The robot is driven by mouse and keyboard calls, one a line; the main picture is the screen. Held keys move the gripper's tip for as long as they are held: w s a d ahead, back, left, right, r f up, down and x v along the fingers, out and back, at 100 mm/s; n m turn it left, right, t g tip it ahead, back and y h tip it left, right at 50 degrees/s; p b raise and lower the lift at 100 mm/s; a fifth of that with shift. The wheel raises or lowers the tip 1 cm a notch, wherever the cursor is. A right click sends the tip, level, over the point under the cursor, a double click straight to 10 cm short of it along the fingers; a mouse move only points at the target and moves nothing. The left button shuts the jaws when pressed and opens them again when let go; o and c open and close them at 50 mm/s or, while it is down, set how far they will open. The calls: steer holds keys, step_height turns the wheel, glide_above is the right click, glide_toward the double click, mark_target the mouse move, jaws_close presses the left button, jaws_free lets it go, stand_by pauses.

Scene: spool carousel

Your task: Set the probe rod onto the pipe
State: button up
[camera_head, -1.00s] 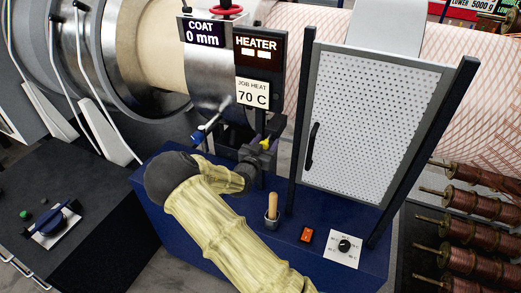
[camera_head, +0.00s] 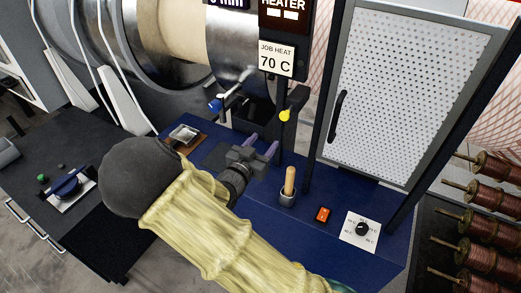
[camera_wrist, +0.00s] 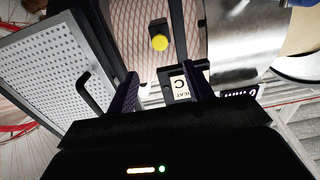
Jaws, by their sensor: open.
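A dark upright rod with a yellow knob (camera_head: 285,115) stands at the heater post; I take it for the probe rod but cannot be sure. The yellow knob also shows in the wrist view (camera_wrist: 159,41), ahead of the fingers and between their lines. The pipe, a shiny steel cylinder (camera_head: 230,55) with a tan band, lies behind the post. It also shows at the upper right of the wrist view (camera_wrist: 232,40). My gripper (camera_head: 262,149) is open and empty, below and left of the knob and apart from it, over the blue bench.
A blue-handled lever (camera_head: 217,104) is left of the post. A wooden-handled tool in a cup (camera_head: 288,190), a red switch (camera_head: 323,214) and a dial (camera_head: 361,229) are on the blue bench. A perforated door (camera_head: 415,90) stands right, with copper spools (camera_head: 487,205) beyond.

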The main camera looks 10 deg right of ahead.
steer(key=shift+s+a, duration=0.2)
steer(key=shift+s, duration=0.1)
steer(key=s+d+f+n+g+y, duration=0.2)
steer(key=s+d+f+g+y, duration=0.1)
steer(key=f+g+y, duration=0.4)
steer(key=s+d+r+n+g+y, duration=0.1)
steer(key=s, duration=0.4)
steer(key=s+d+r+n+g+y, duration=0.1)
steer(key=s+d+r+n+g, duration=0.1)
steer(key=s, duration=0.3)
steer(key=s+d+r+n+g+y, duration=0.1)
steer(key=s+r+n+g, duration=0.1)
steer(key=s, duration=0.4)
steer(key=shift+d+y, duration=0.3)
steer(key=shift+d, duration=0.05)
steer(key=shift+c, duration=0.5)
